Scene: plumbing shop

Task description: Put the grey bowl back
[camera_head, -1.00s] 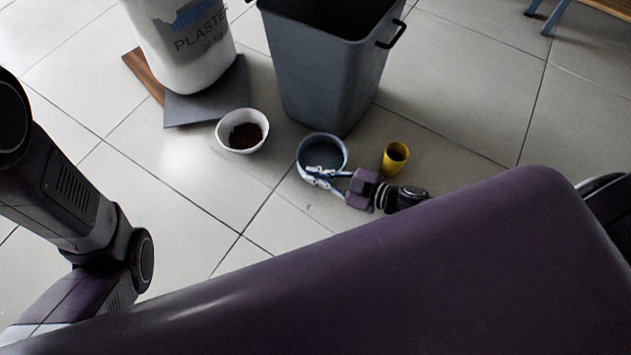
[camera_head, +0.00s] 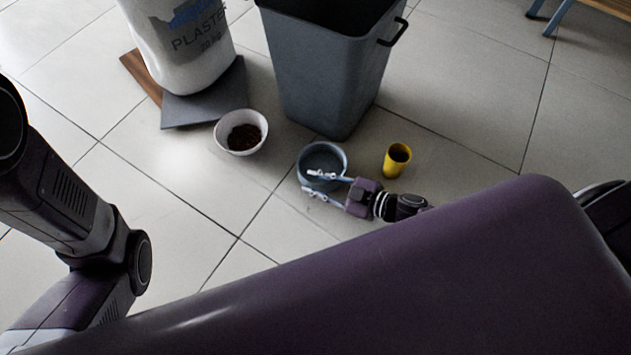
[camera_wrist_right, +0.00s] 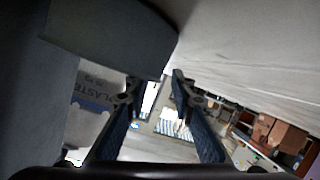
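The grey bowl (camera_head: 335,180) stands on the tiled floor in front of the tall bin, and its inside looks empty. My right gripper (camera_head: 314,183) reaches it from the right with its fingers spread. One finger lies over the bowl's near rim and the other is outside, on the near side. In the right wrist view my right gripper (camera_wrist_right: 156,88) is also open, with nothing clamped between the fingers. The grey shape beyond the fingertips there appears to be the bowl (camera_wrist_right: 110,40). My left arm shows at the left, but its gripper is out of view.
A yellow cup (camera_head: 397,160) stands close right of the bowl. A white bowl with brown contents (camera_head: 241,117) stands to the left. The grey bin (camera_head: 325,85) and a plaster bucket (camera_head: 190,55) on flat boards (camera_head: 205,106) stand behind. Floor at the front left is clear.

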